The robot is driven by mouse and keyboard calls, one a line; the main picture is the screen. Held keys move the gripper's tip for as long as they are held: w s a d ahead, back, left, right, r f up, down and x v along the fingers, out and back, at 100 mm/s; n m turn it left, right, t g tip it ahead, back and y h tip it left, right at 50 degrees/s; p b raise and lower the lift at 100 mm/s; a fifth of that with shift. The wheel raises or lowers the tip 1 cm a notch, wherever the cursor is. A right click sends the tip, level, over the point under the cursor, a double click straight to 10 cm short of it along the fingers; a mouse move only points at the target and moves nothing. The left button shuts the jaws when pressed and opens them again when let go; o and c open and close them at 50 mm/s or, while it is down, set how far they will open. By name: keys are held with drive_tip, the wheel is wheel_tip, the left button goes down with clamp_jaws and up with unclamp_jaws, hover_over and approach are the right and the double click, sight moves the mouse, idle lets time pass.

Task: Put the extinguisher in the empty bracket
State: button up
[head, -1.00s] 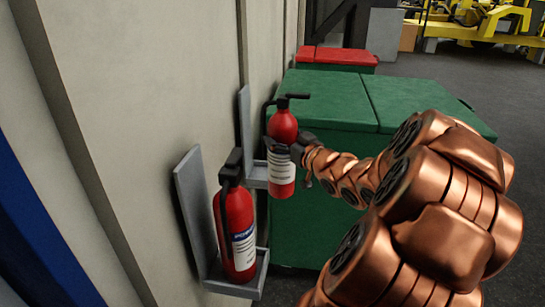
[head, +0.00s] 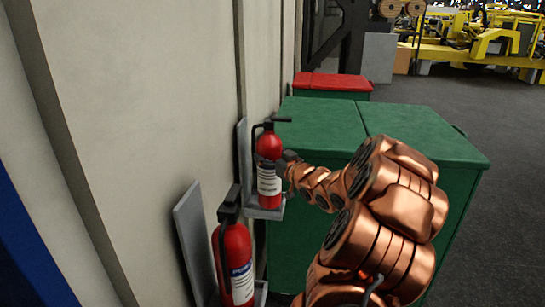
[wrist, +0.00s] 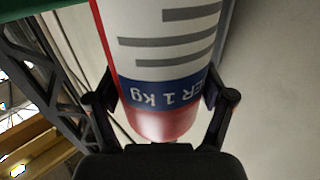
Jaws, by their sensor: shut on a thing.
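A red extinguisher (head: 270,165) with a white label is at the far grey bracket (head: 242,160) on the wall in the head view. It looks upright, its base over or on the bracket's shelf; I cannot tell whether it touches. My gripper (head: 286,168) is shut on this extinguisher from the right. In the wrist view the extinguisher (wrist: 165,60) fills the space between my gripper's two fingers (wrist: 160,98). A second red extinguisher (head: 235,262) stands in the nearer grey bracket (head: 192,245) on the same wall.
A large green bin (head: 420,130) stands behind and right of the far bracket. A smaller red-lidded bin (head: 333,84) is farther back. The wall (head: 130,120) runs along the left. Dark floor (head: 500,210) is open at the right, with yellow machinery (head: 480,40) beyond.

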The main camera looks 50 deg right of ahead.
drive_tip(key=shift+w+d+f+p, duration=0.55)
drive_tip(key=shift+w+f+p, duration=0.05)
drive_tip(key=shift+w+f, duration=0.3)
drive_tip(key=shift+w+d+f+p, duration=0.5)
drive_tip(key=shift+w+f+p, duration=0.1)
drive_tip(key=shift+w+f, duration=0.25)
drive_tip(key=shift+f, duration=0.1)
drive_tip(key=o, duration=1.7)
drive_tip(key=shift+s+f, duration=0.1)
drive_tip(key=shift+f, duration=0.05)
drive_tip(key=s+a+b, duration=0.2)
drive_tip(key=s+b, duration=0.1)
drive_tip(key=s, duration=0.8)
drive_tip(key=shift+s+a, duration=0.15)
drive_tip(key=shift+s, duration=0.25)
